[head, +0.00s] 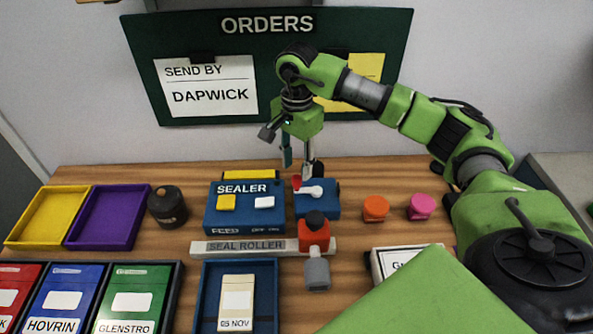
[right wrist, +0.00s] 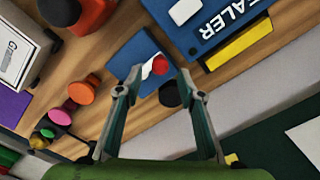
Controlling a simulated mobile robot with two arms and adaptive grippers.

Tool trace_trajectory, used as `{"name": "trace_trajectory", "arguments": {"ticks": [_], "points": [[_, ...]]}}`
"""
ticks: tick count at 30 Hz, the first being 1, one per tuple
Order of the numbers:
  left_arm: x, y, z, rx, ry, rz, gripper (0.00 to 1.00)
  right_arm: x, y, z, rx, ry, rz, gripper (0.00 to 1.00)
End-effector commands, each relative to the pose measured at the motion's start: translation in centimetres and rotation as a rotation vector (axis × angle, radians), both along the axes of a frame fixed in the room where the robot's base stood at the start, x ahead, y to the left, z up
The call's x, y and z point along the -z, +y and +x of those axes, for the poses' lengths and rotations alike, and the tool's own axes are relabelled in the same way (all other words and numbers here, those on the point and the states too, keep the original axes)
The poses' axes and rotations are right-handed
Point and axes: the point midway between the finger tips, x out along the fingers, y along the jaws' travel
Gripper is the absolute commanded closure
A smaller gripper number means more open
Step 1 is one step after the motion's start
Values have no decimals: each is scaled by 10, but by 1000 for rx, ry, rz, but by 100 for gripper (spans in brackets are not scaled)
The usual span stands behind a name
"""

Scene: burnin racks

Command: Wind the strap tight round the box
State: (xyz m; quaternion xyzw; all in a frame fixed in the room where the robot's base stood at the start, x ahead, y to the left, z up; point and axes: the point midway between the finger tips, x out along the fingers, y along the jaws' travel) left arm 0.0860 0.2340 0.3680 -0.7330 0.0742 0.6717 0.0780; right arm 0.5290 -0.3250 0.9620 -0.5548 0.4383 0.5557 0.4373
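My right gripper (head: 298,166) points down over the back of the bench, just behind a small blue block (head: 318,207) with a red knob and white lever (head: 312,190). In the right wrist view the gripper (right wrist: 160,78) has its fingers apart, with the blue block (right wrist: 130,58) and its red knob (right wrist: 159,64) beyond the fingertips. Nothing shows held between them. A white box (head: 395,262) with lettering starting with G lies at front right, partly hidden by a green surface. I cannot make out a strap. My left gripper is not in view.
The blue sealer (head: 243,212) stands left of the blue block. The grey seal roller bar (head: 245,247), with a red-and-grey part, lies in front. Trays (head: 47,214) and several labelled boxes fill the left. An orders board stands behind.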

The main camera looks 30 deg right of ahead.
Motion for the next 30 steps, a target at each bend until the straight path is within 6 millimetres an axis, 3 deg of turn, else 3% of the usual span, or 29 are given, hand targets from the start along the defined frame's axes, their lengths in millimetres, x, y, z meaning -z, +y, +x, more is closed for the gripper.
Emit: {"name": "trace_trajectory", "arguments": {"ticks": [3,9,19,23,30], "points": [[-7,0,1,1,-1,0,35,19,0,-1,0,3,0,64],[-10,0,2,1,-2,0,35,37,0,0,0,0,1,64],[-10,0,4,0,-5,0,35,41,0,0,0,-1,0,64],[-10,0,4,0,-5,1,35,41,0,0,0,-1,0,98],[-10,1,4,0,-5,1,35,41,0,1,4,-1,0,100]]}}
